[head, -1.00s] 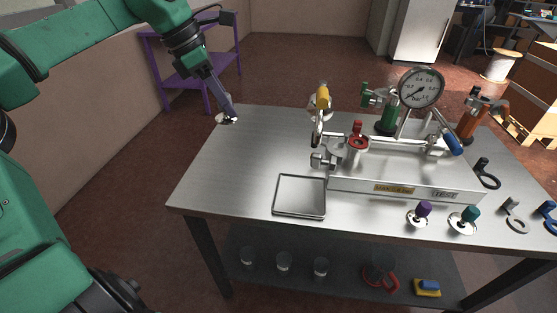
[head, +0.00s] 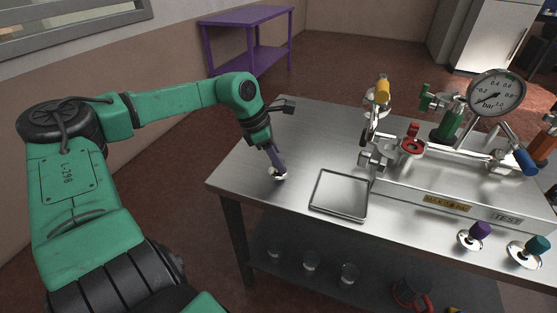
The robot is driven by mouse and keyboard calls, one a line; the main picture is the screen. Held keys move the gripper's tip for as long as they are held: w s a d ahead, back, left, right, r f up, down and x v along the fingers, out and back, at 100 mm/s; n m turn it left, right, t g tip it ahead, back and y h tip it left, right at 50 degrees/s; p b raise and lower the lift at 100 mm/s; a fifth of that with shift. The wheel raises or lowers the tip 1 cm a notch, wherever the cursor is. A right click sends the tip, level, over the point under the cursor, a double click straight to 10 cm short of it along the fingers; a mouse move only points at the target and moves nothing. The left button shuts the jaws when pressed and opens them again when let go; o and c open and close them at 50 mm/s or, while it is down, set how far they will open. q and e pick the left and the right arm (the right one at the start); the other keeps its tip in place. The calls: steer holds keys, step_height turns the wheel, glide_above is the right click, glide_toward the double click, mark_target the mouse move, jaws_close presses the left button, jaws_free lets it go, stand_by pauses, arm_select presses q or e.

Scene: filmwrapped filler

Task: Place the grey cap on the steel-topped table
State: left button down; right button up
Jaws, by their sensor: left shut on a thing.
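My left gripper (head: 276,168) reaches down over the left part of the steel-topped table (head: 310,140). It is shut on the grey cap (head: 279,175), whose pale, shiny disc shows below the fingertips. The fingers hide the upper part of the cap. The cap is just left of the square metal tray (head: 340,194) and low over the tabletop; I cannot tell whether it touches the surface. My right gripper is not in view.
A test rig with a pressure gauge (head: 497,93) stands along the table's right side. A purple-knobbed cap (head: 475,235) and a teal-knobbed cap (head: 530,250) sit at the front right. Clear glasses (head: 311,261) stand on the lower shelf. A purple shelf (head: 247,40) stands behind.

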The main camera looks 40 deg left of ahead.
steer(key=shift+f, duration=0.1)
arm_select(q)
steer(key=c, duration=0.5)
jaws_free()
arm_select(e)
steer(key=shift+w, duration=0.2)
arm_select(q)
steer(key=shift+r, duration=0.2)
steer(key=v, duration=0.3)
steer(key=shift+r+p, duration=0.1)
steer(key=shift+p, duration=0.25)
steer(key=v, duration=0.8)
steer(key=shift+s+r+b, duration=0.1)
steer(key=shift+r+b, duration=0.2)
steer(key=shift+b, duration=0.1)
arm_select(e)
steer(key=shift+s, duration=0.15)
